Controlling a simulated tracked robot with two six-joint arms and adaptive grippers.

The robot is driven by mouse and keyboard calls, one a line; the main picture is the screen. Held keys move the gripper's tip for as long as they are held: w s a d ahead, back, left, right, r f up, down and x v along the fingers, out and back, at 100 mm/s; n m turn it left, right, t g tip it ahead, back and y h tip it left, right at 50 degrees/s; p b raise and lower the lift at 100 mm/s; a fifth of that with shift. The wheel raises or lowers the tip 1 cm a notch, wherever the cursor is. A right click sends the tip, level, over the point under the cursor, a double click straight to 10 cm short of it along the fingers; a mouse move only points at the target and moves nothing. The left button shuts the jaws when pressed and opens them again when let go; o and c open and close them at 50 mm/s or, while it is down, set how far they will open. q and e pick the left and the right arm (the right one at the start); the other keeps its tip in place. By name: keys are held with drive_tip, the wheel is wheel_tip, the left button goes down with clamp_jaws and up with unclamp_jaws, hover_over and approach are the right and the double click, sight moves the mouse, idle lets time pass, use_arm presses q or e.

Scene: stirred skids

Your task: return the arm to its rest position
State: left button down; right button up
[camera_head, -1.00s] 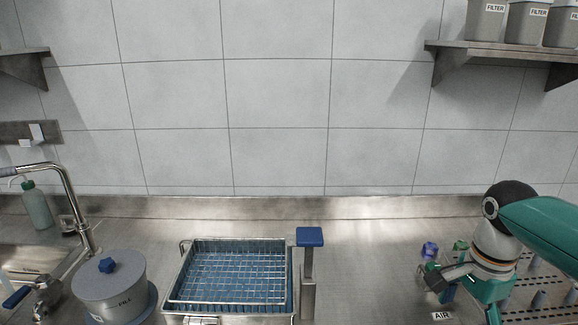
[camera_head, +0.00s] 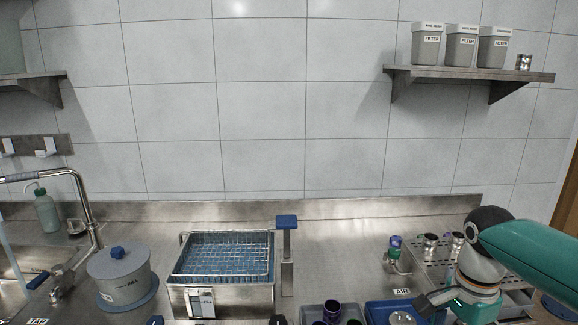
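My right arm comes in from the right, with its teal forearm and dark wrist joint. My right gripper (camera_head: 428,304) points down and left, low in the picture, over the right part of a blue tray (camera_head: 376,308). Its fingertips are dark and partly hidden, so I cannot tell whether they are open or shut. No held object can be made out. My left gripper is not in view.
A metal rack (camera_head: 425,270) with capped vials stands behind the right arm. A water bath (camera_head: 235,295) with a wire basket, a lidded pot (camera_head: 120,278) and a faucet (camera_head: 85,200) stand left. A grey tray (camera_head: 310,312) holds dark purple cups. A shelf (camera_head: 470,74) carries filter bins.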

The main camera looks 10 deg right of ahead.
drive_tip(key=s+a+f+n+g+y, duration=0.1)
drive_tip(key=s+a+f+n+g, duration=0.3)
drive_tip(key=f, duration=0.6)
drive_tip(key=w+a+f+m+g+y, duration=0.1)
drive_tip(key=a+f, duration=0.4)
drive_tip(key=f, duration=0.5)
drive_tip(key=s+a+f+n+t+y+p, duration=0.15)
drive_tip(key=s+a+f+n, duration=0.55)
drive_tip(key=s+a+f, duration=0.75)
drive_tip(key=w+d+f+n+t, duration=0.1)
drive_tip(key=w+f+n+t, duration=0.2)
drive_tip(key=w, duration=0.4)
drive_tip(key=shift+w+d+f+n+t, duration=0.15)
drive_tip(key=shift+w+d+n+t, duration=0.1)
drive_tip(key=shift+n+t, duration=0.65)
drive_tip(key=shift+a+y, duration=0.1)
drive_tip(key=shift+y, duration=0.15)
drive_tip(key=shift+c, duration=0.2)
